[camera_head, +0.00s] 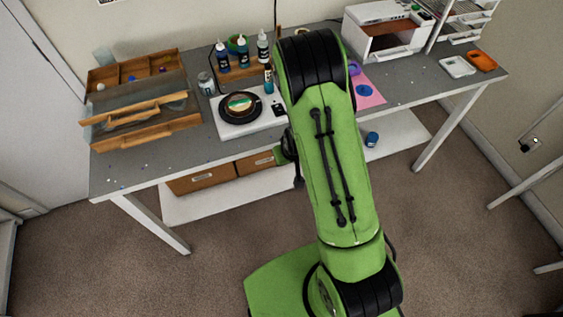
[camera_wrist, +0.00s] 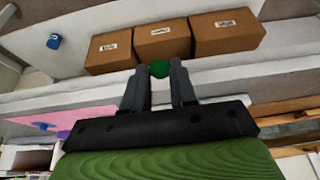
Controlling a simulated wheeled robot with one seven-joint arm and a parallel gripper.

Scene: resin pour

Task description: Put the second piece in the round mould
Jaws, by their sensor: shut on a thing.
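In the wrist view my gripper (camera_wrist: 160,76) is shut on a small round green piece (camera_wrist: 159,69) held between its fingertips. In the head view my arm hides the gripper's fingers. A pink sheet (camera_head: 372,99) lies on the table just right of my arm, with a round blue thing (camera_head: 363,90) on it that may be the round mould. The sheet also shows at the left of the wrist view (camera_wrist: 95,113). A wooden compartment tray (camera_head: 105,80) at the table's left holds a few small coloured balls.
A white hot plate (camera_head: 223,126) carries a black dish (camera_head: 240,117). Dropper bottles (camera_head: 244,52) stand behind it. Cardboard boxes (camera_wrist: 162,42) and a blue pot (camera_head: 372,139) sit on the lower shelf.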

